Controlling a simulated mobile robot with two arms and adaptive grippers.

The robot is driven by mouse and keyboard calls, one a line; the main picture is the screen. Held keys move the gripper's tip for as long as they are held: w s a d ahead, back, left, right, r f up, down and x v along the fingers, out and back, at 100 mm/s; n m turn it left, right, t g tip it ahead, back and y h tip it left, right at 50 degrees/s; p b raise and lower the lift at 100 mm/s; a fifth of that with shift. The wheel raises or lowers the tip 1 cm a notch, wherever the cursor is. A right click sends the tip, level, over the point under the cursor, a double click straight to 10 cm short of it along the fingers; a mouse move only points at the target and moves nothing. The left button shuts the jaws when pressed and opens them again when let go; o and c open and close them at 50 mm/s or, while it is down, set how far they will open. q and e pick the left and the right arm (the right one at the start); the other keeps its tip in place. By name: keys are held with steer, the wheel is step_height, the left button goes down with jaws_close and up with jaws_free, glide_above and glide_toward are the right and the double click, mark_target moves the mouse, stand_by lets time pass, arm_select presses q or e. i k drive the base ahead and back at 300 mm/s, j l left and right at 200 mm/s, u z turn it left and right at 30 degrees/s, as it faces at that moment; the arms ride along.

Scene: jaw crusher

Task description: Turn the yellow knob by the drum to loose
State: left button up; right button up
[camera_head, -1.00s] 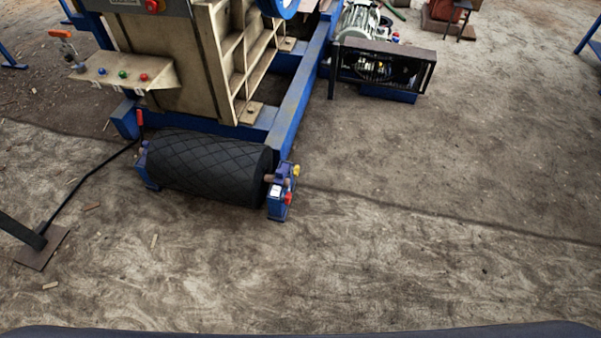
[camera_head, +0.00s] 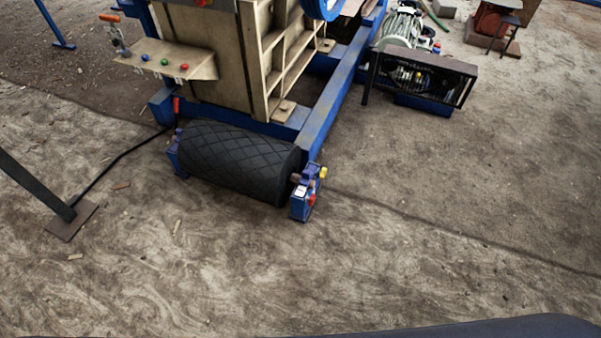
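The black drum (camera_head: 238,161) with a diamond-patterned surface lies low at the front of the crusher frame. A small yellow knob (camera_head: 323,172) sits at the top right of the blue bracket (camera_head: 303,203) at the drum's right end. A red part (camera_head: 312,199) shows on the same bracket, below the yellow knob. The knob is too small to tell its setting. Neither of my grippers is in view.
The beige crusher body (camera_head: 205,85) on its blue frame (camera_head: 340,95) stands behind the drum. A shelf with coloured buttons (camera_head: 163,61) juts out at left. A caged motor unit (camera_head: 420,78) stands at back right. A dark post (camera_head: 35,187) stands at left. The ground in front and right is open.

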mark_target(322, 173)
steer(key=i+l+u, duration=0.15)
steer(key=l+u, duration=0.65)
steer(key=l, duration=0.15)
steer(key=l+u, duration=0.4)
steer(key=i+l, duration=0.05)
steer(key=l, duration=0.05)
